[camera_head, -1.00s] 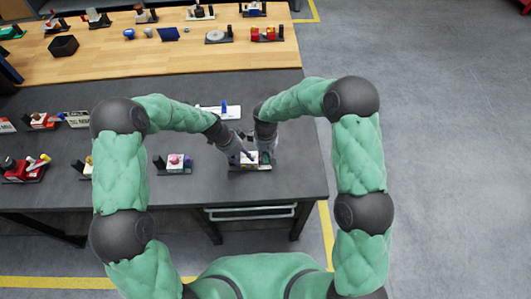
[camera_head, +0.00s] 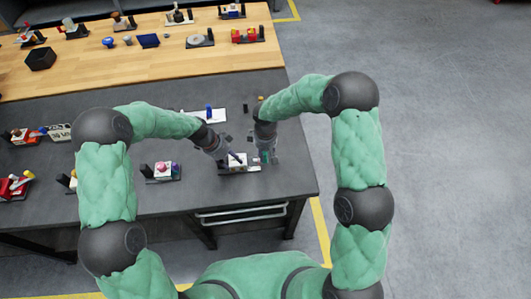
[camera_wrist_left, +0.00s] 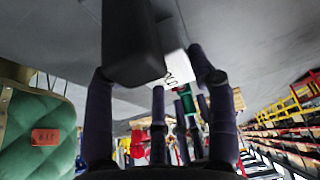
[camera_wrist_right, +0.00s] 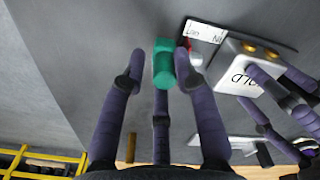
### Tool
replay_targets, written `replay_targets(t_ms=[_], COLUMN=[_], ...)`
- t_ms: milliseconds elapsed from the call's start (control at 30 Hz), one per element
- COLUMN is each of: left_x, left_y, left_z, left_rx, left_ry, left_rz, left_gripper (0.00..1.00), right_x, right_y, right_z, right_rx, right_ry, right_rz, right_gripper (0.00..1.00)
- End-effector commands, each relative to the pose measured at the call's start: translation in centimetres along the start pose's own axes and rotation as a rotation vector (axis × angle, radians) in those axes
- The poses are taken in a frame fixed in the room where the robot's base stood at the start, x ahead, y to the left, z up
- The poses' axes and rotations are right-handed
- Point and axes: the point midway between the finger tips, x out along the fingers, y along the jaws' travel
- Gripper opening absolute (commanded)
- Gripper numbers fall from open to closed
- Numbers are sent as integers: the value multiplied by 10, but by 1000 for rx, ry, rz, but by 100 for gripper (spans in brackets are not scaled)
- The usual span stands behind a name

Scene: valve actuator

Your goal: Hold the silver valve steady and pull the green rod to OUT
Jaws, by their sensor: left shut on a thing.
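The silver valve (camera_head: 237,162) is a pale block on a dark base near the bench's front right; it also shows in the right wrist view (camera_wrist_right: 236,76). My left gripper (camera_head: 232,156) is shut on it, its dark purple fingers across the block in the right wrist view. In the left wrist view a black block (camera_wrist_left: 130,45) hides much of the grasp. The green rod (camera_wrist_right: 162,64) has a thick green end, standing between the fingers of my right gripper (camera_wrist_right: 160,75). A gap shows on its left side; the right finger is close to it.
A white plate with lettering (camera_wrist_right: 204,32) is beside the valve. A pink-topped unit (camera_head: 161,171) stands to the left on the grey bench (camera_head: 110,185). A white plate with a blue part (camera_head: 206,115) lies behind. The bench's right edge is close.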

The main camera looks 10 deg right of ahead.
Motion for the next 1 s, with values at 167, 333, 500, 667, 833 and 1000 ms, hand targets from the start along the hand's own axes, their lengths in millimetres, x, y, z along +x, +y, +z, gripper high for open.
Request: replay_targets(t_ms=[167, 333, 500, 667, 833, 1000], left_x=[7, 7, 7, 7, 7, 7], left_y=[7, 7, 7, 7, 7, 7], left_z=[3, 3, 3, 3, 3, 3], left_rx=[0, 0, -1, -1, -1, 0], left_ry=[-3, -3, -3, -3, -3, -3], left_rz=[18, 17, 17, 17, 17, 16], left_gripper=[5, 5, 5, 5, 5, 5], right_x=[-21, -55, -87, -108, -117, -119], right_y=[1, 1, 1, 1, 1, 1], right_z=[-1, 0, 0, 1, 2, 2], right_rx=[1, 1, 2, 1, 1, 1], right_ry=[5, 7, 6, 4, 2, 2], right_rz=[3, 4, 3, 2, 1, 1], right_gripper=[31, 31, 31, 31, 31, 31])
